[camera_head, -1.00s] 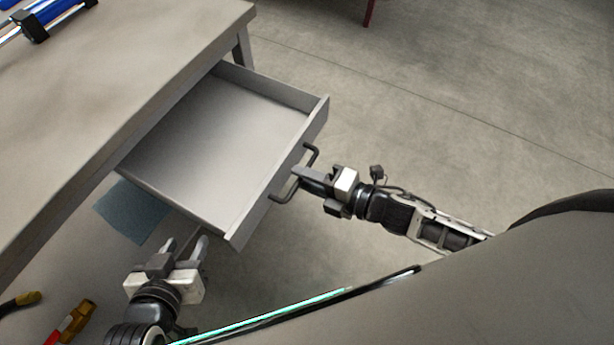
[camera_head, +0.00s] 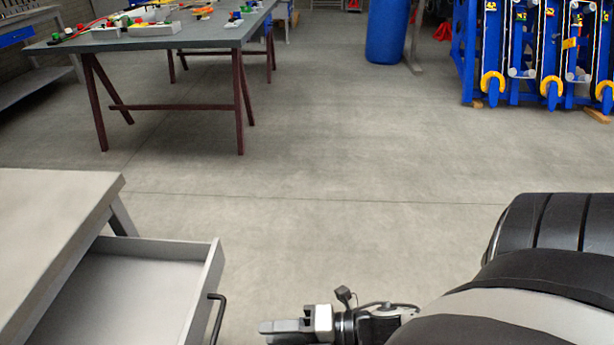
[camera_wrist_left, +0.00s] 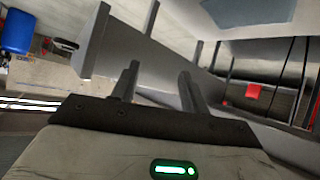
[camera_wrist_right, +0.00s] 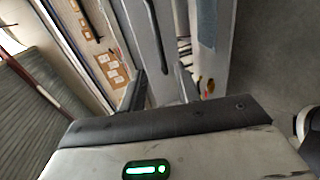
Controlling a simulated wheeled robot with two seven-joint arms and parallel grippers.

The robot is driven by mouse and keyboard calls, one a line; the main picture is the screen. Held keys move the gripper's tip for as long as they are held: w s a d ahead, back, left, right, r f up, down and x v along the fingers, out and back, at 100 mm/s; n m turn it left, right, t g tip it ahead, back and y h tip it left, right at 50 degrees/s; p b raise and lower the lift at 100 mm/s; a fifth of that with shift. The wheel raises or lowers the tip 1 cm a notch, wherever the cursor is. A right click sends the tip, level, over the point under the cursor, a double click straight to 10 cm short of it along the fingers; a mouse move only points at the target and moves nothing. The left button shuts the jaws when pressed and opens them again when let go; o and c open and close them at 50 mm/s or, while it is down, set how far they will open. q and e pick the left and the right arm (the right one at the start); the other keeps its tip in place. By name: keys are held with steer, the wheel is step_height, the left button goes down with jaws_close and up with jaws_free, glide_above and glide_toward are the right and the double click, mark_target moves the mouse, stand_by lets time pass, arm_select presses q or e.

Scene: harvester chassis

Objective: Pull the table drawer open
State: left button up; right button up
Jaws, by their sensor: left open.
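The grey table drawer (camera_head: 215,262) stands pulled out from the grey table (camera_head: 60,195) at the lower left of the head view. Its inside looks empty where it shows. Its dark bar handle (camera_head: 218,318) is on the drawer front; it also shows in the right wrist view (camera_wrist_right: 155,40). My right gripper (camera_head: 272,330) is to the right of the handle, apart from it. Its fingers (camera_wrist_right: 160,92) are spread and empty, with the handle ahead of them. My left gripper is out of the head view; in the left wrist view its fingers (camera_wrist_left: 156,88) are spread and empty.
Open concrete floor (camera_head: 330,180) lies beyond the drawer. A dark table (camera_head: 155,42) with small parts stands at the back left. A blue barrel (camera_head: 386,32) and blue racks (camera_head: 540,50) are at the back right.

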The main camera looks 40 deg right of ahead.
steer(key=v, duration=0.5)
steer(key=shift+d, duration=0.1)
stand_by(0.4)
